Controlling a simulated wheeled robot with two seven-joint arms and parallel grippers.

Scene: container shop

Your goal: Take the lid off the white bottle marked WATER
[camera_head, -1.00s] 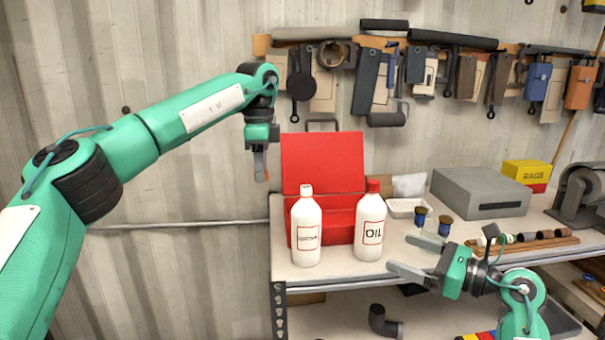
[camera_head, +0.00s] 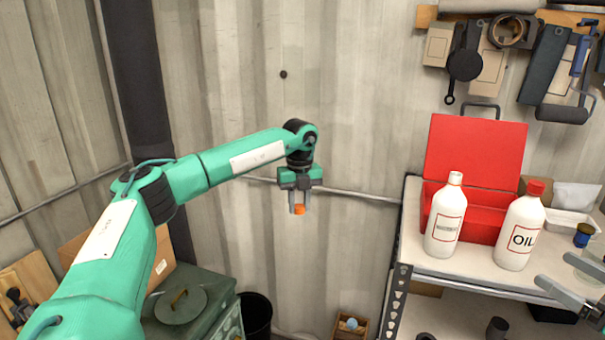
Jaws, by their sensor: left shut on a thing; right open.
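A white bottle (camera_head: 445,218) stands upright at the left end of the workbench (camera_head: 485,272). Its small label is too small to read, and its narrow top is pale. Another white bottle, marked OIL (camera_head: 521,230), with a red cap, stands to its right. My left gripper (camera_head: 299,209) is shut on a small orange thing (camera_head: 299,210), which sticks out below the fingers. It is held in the air left of the bench, well apart from both bottles.
An open red box (camera_head: 476,150) stands behind the bottles. Tools hang on the wall above. Left of the bench, on the lower level, are a green chest (camera_head: 205,310), a black bin (camera_head: 256,316) and a small wooden box (camera_head: 350,326). The air between my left gripper and the bench is clear.

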